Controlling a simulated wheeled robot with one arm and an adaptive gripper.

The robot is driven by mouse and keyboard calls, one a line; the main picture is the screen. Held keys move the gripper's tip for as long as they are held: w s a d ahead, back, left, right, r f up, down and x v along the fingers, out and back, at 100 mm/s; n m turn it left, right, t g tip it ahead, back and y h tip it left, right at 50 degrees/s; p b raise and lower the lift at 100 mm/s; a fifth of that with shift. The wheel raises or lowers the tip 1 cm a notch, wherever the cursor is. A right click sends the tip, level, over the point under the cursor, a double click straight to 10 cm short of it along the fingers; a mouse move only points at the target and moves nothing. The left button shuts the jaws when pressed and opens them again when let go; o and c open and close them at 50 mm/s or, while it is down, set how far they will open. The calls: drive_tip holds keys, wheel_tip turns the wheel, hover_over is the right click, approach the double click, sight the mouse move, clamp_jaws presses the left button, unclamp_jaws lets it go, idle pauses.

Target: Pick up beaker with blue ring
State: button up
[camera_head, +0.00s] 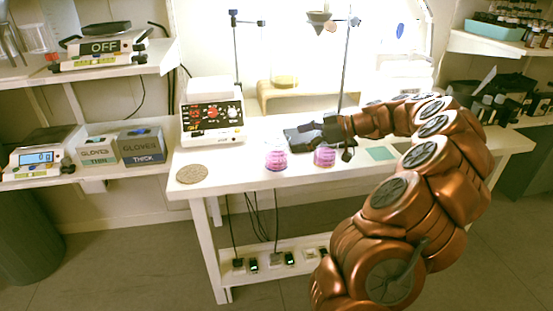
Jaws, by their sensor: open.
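Two small clear beakers with pink-purple contents stand near the front edge of the white table: a left beaker (276,159) and a right beaker (324,156). A blue ring is too small to make out for certain on either. My gripper (328,139), dark at the end of my copper arm, is open just above and behind the right beaker. One dark finger hangs close to that beaker's right side; whether it touches cannot be told. Nothing shows held in the jaws.
A flat dark device (300,138) lies behind the beakers. A white machine with red displays (212,122) stands to the left, with a round cork mat (192,174) in front. A greenish square (381,153) lies right. A stand (346,65) rises behind my gripper.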

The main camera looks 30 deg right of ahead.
sight(277, 142)
drive_tip(key=shift+r+x, duration=0.2)
drive_tip(key=shift+x, duration=3.25)
drive_tip(key=shift+c, duration=0.4)
drive_tip(key=c, duration=1.3)
